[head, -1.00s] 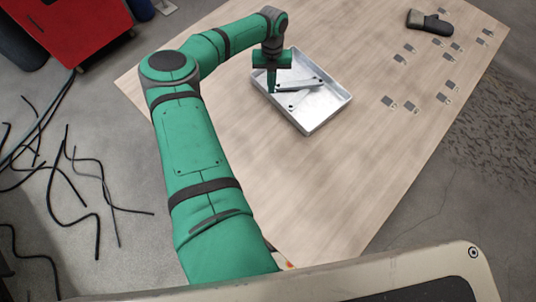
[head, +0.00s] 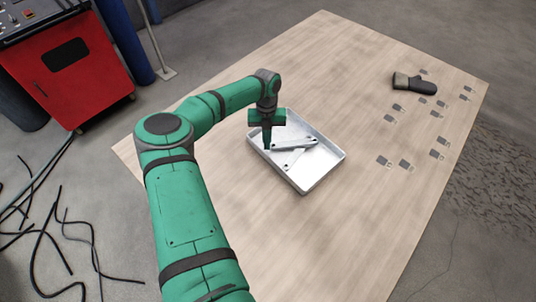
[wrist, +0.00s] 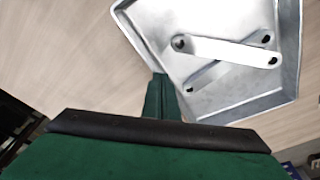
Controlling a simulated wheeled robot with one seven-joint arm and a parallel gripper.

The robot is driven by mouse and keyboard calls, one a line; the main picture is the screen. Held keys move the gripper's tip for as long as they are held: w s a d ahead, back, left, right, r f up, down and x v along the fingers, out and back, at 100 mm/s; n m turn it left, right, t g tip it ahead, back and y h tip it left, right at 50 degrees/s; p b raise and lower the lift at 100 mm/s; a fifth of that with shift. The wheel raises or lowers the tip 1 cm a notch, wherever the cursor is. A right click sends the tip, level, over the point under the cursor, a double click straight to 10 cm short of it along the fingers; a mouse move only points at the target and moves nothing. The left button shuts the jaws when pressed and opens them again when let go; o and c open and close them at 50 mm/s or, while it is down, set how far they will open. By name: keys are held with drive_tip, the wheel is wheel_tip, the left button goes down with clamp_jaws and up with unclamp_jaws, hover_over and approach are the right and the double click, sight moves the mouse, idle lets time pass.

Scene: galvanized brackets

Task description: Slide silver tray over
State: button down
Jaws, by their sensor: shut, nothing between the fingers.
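The silver tray (head: 325,175) is a shallow rectangular metal pan lying on the wooden table. In the wrist view the tray (wrist: 288,60) fills the upper right. Two flat galvanized brackets with dark holes lie crossed in it, the upper bracket (wrist: 225,48) over the lower bracket (wrist: 215,73). My gripper (head: 267,149) points down at the tray's left side, its green fingers closed and empty. In the wrist view the fingertips (wrist: 160,78) overlap the tray's near-left wall. I cannot tell whether they touch it.
The wooden table (head: 330,240) is clear around the tray. A dark glove (head: 414,84) and several small grey tags (head: 406,165) lie toward the table's right side. A red cabinet (head: 75,75) and loose black cables (head: 45,230) are on the floor at left.

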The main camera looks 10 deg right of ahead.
wheel_tip(320, 180, up, 9)
drive_tip(key=w, duration=0.1)
drive_tip(key=shift+w, duration=0.2)
